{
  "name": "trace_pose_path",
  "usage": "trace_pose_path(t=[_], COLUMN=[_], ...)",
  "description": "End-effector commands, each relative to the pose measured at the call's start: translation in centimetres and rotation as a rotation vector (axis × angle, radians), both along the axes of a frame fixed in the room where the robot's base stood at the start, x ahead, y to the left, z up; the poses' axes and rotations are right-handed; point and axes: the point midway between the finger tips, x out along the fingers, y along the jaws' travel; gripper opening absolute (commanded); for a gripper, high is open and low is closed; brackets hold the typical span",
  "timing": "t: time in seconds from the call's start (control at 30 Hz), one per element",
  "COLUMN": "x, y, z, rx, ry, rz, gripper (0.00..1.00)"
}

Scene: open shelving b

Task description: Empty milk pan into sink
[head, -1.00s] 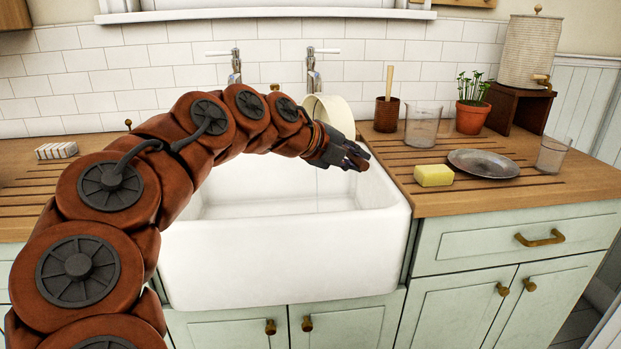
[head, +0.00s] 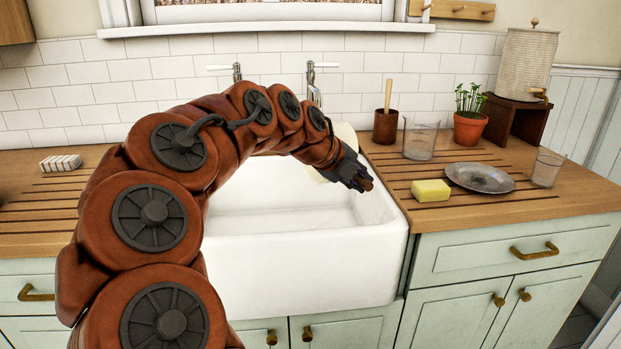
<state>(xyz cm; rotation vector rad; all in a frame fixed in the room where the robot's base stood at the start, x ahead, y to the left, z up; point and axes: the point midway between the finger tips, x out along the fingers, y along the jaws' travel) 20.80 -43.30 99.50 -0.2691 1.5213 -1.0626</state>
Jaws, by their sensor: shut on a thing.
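The cream milk pan (head: 345,136) is over the right side of the white sink (head: 305,272), mostly hidden behind my wrist. Only small cream parts of it show above and below my wrist, and it appears tilted. My gripper (head: 357,179) is shut on the pan's handle, with a brown end showing past the dark fingers. I cannot see the pan's mouth, its contents or any pouring. The visible sink basin looks white and empty.
On the right counter (head: 560,201) stand a brown pot with a wooden handle (head: 386,125), a glass (head: 420,139), a potted plant (head: 469,130), yellow soap (head: 431,190), a metal plate (head: 480,178) and another glass (head: 546,168). Taps (head: 311,80) rise behind the sink.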

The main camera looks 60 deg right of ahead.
Motion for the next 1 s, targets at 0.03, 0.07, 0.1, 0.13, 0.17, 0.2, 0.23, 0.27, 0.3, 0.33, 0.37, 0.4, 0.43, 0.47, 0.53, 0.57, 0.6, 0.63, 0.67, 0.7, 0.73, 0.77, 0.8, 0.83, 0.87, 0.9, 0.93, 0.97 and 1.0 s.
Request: trace_pose_path(t=[0.03,0.07,0.1,0.13,0.17,0.2,0.23,0.27,0.3,0.33,0.37,0.4,0.43,0.47,0.53,0.57,0.6,0.63,0.67,0.7,0.73,0.77,0.8,0.83,0.87,0.9,0.93,0.97,1.0], x=[-0.2,-0.3,-0.4,-0.4,-0.4,-0.4,-0.4,-0.4,-0.4,-0.4,-0.4,-0.4,-0.5,-0.5,-0.6,-0.6,-0.6,-0.6,-0.6,-0.6,-0.6,-0.6,-0.6,-0.6,-0.7,-0.8,-0.8,-0.9,-0.9], y=[-0.5,-0.7,-0.9,-1.0,-1.0,-1.0,-1.0,-1.0,-1.0,-1.1,-1.1,-1.3,-1.4,-1.5,-1.8,-1.8,-2.0,-2.1,-2.2,-2.3,-2.4,-2.5,-2.6,-2.7,-2.8,-2.9,-3.0,-3.0,-3.1], z=[0.5,0.4,0.2,0.0,-0.2,-0.3,-0.3,-0.3,-0.2,-0.2,-0.2,-0.2,-0.2,-0.2,-0.2,-0.3,-0.3,-0.3,-0.3,-0.4,-0.5,-0.6,-0.7,-0.8,-0.8,-0.9,-0.9,-1.0,-1.0], rx=[0.029,0.043,0.057,0.062,0.063,0.063,0.062,0.064,0.066,0.070,0.074,0.082,0.089,0.097,0.120,0.131,0.146,0.159,0.171,0.188,0.202,0.215,0.234,0.248,0.261,0.279,0.292,0.305,0.321], ry=[-0.016,-0.024,-0.030,-0.033,-0.034,-0.033,-0.033,-0.034,-0.036,-0.037,-0.039,-0.044,-0.047,-0.050,-0.061,-0.068,-0.077,-0.083,-0.090,-0.099,-0.107,-0.114,-0.121,-0.128,-0.135,-0.144,-0.150,-0.156,-0.166], rz=[0.000,0.001,0.002,0.003,0.004,0.004,0.004,0.004,0.004,0.004,0.004,0.005,0.005,0.005,0.005,0.006,0.007,0.008,0.008,0.010,0.010,0.010,0.011,0.010,0.009,0.008,0.008,0.008,0.008], gripper=[0.00,0.00,0.00,0.00,0.00,0.00,0.00,0.00,0.00,0.00,0.00,0.00,0.00,0.00,0.00,0.00,0.00,0.00,0.00,0.00,0.00,0.00,0.00,0.00,0.00,0.00,0.00,0.00,0.00])
